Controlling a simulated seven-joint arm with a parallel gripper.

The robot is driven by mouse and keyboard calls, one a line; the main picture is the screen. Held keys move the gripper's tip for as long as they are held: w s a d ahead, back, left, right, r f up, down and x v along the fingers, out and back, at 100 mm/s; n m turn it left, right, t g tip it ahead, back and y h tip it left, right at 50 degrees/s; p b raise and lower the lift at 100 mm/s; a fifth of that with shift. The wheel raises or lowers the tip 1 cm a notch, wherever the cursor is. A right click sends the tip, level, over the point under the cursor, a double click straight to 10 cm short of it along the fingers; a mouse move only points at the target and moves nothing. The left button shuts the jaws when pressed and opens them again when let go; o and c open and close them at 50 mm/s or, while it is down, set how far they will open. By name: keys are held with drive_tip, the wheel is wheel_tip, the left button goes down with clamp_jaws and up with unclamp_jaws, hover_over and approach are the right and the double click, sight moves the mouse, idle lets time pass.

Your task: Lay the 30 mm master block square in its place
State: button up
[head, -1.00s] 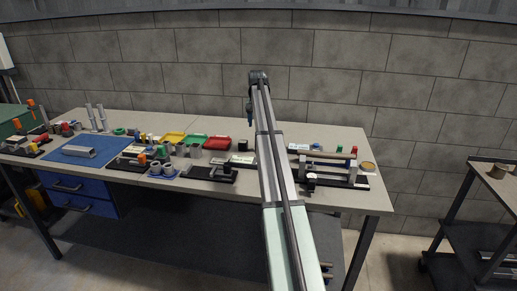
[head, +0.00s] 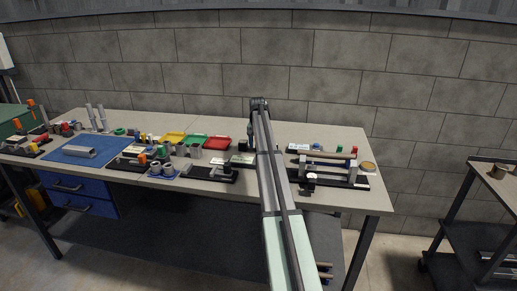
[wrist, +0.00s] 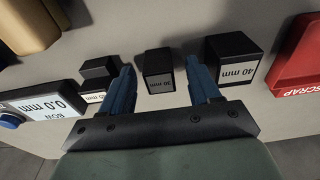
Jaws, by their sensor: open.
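My gripper (wrist: 160,75) is open, with one blue finger on each side of this block. Gaps show between the fingers and the block; I cannot tell how far down the fingers reach. A larger 40 mm block (wrist: 232,58) stands to the right, close to the right finger. A smaller dark block (wrist: 99,72) stands to the left, its label partly hidden by the left finger. I cannot make out the block's place.
A display reading 0.0 mm (wrist: 40,105) lies at left in the wrist view. A red tray marked SCRAP (wrist: 297,62) is at right. A tan object (wrist: 27,25) is at top left. In the head view, a dark fixture (head: 335,178) sits on the bench right of my arm.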

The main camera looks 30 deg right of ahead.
drive_tip(key=shift+f, duration=0.3)
drive_tip(key=shift+c, duration=0.4)
clamp_jaws()
